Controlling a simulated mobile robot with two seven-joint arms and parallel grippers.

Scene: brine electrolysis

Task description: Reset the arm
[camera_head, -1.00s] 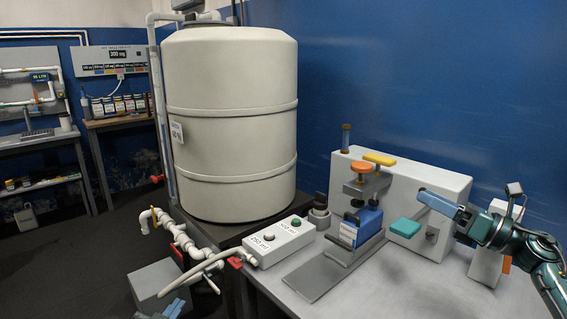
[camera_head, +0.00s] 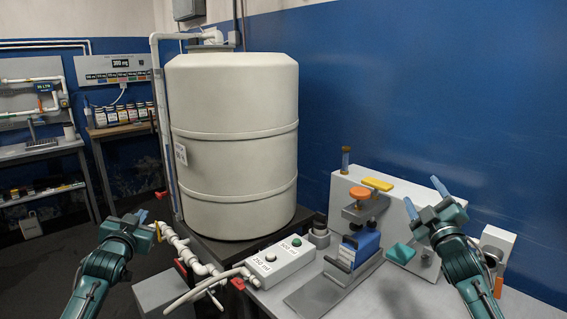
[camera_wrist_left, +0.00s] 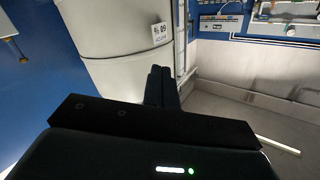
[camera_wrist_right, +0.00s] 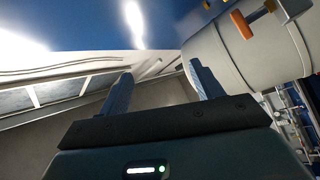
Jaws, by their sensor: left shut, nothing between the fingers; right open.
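My left gripper (camera_head: 142,216) is raised at the left in the head view, in front of the white tank's pipes. It is shut and empty; its fingers also show together in the left wrist view (camera_wrist_left: 161,84). My right gripper (camera_head: 422,196) is raised at the right, above the bench and in front of the white electrolysis unit. It is open and empty; its two fingers stand apart in the right wrist view (camera_wrist_right: 160,88). Neither gripper appears to touch anything.
The large cream tank (camera_head: 235,130) stands at the centre. A white button box (camera_head: 280,262) and a blue device (camera_head: 362,245) on a grey plate (camera_head: 318,292) are on the bench. White pipes and a valve (camera_head: 185,250) run at the tank's left. Shelves line the far left.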

